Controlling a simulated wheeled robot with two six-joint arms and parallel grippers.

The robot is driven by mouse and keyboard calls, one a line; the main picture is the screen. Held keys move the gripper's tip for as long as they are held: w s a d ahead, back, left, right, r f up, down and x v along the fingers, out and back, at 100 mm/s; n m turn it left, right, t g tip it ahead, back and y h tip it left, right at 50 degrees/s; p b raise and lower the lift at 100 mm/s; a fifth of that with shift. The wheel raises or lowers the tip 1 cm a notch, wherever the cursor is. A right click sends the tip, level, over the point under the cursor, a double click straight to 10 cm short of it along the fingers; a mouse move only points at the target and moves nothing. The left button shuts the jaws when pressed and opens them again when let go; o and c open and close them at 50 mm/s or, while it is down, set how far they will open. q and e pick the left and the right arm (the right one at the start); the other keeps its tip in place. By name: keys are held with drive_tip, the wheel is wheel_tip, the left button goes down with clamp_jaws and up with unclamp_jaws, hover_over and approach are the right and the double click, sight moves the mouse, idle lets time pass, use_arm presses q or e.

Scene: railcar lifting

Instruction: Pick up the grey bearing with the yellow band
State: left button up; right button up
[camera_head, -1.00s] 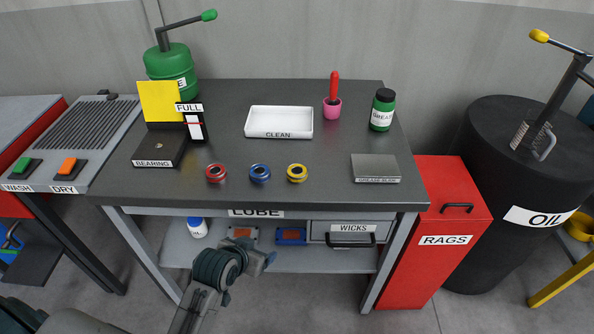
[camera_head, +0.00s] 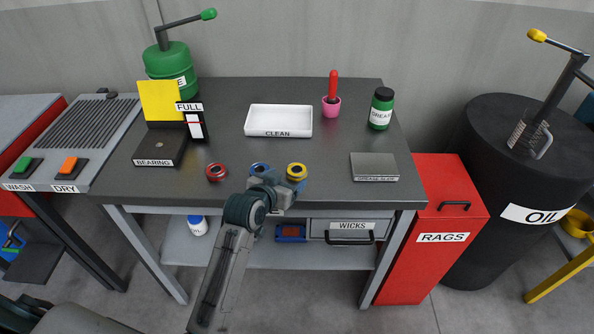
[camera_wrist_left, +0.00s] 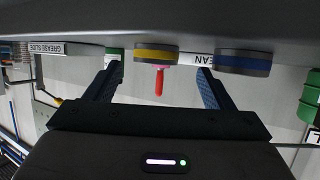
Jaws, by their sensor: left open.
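The grey bearing with the yellow band (camera_head: 297,171) lies near the front edge of the dark table, rightmost of three bearings. In the left wrist view this bearing (camera_wrist_left: 156,54) appears ahead of my jaws, between the lines of the two fingers. My left gripper (camera_head: 287,184) is open and empty, at the table's front edge just in front of this bearing. The fingers (camera_wrist_left: 155,88) show apart in the left wrist view, with no clear contact on the bearing. The right gripper is not in view.
The blue-banded bearing (camera_head: 260,169) is close on the left, partly behind my gripper; the red-banded one (camera_head: 216,172) is farther left. A grease slide block (camera_head: 375,167) is at right. The white CLEAN tray (camera_head: 279,134) and pink cup (camera_head: 332,108) stand behind.

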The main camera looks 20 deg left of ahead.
sight(295, 172)
use_arm(q)
drive_tip(key=shift+w+d, duration=0.15)
drive_tip(key=shift+w, duration=0.2)
drive_tip(key=x, duration=0.1)
drive_tip(key=p+x, duration=0.1)
drive_tip(key=x, duration=0.1)
drive_tip(key=shift+w+d+r+p, duration=0.1)
drive_tip(key=shift+w+d+p, duration=0.15)
drive_tip(key=shift+p, duration=0.05)
drive_tip(key=shift+w+f, duration=0.3)
drive_tip(key=shift+w, duration=0.15)
drive_tip(key=c, duration=1)
drive_tip(key=shift+r, duration=0.1)
drive_tip(key=shift+c, duration=1.3)
